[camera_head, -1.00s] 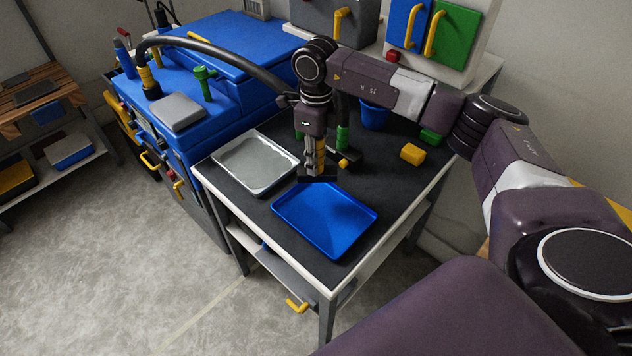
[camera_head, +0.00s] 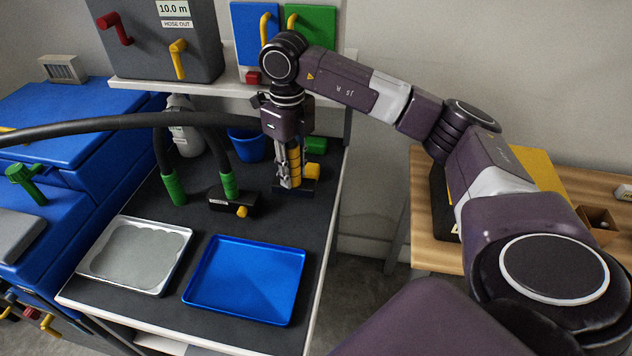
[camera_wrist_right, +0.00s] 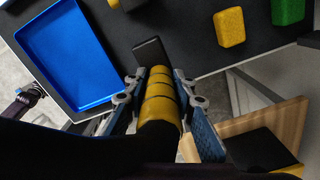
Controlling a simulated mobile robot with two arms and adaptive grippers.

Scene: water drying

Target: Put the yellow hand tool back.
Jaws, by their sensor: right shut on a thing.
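The yellow hand tool (camera_head: 295,166) has a yellow, black-banded handle and a dark flat head at its lower end. My right gripper (camera_head: 289,165) is shut around its handle and holds it upright, head down. In the head view it appears over the right side of the dark worktable (camera_head: 265,215), behind the blue tray. I cannot tell how high the head is above the surface. In the right wrist view, the handle (camera_wrist_right: 158,100) sits between both fingers (camera_wrist_right: 155,90), and the head points toward the table edge. My left gripper is out of view.
The blue tray (camera_head: 245,280) and a metal tray (camera_head: 135,255) lie at the front. A yellow block (camera_head: 317,172), green block (camera_head: 318,146), blue bucket (camera_head: 247,145) and black hose (camera_head: 110,124) are nearby. A wooden bench (camera_head: 400,225) stands right, across a gap.

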